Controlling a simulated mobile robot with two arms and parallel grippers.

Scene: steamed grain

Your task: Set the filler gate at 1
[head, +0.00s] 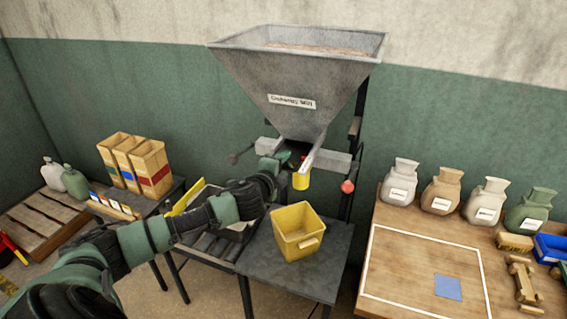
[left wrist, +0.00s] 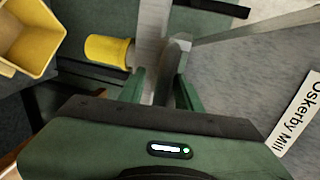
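The grey hopper (head: 300,85) bears an Oskerby Mill label (head: 292,101), also in the left wrist view (left wrist: 296,112). No gate scale can be read. My left gripper (head: 275,165) is at the metalwork, just left of the spout. In the left wrist view its green fingers (left wrist: 161,90) stand apart, with grey metal bars (left wrist: 152,35) between or just beyond them; contact cannot be told. My right gripper is out of view.
A yellow bin (head: 299,232) stands on the dark table (head: 290,277) below the spout. A red knob (head: 348,187) hangs right of it. Several labelled sacks (head: 441,192) line the wooden table (head: 415,265). Tall boxes (head: 135,165) stand at left.

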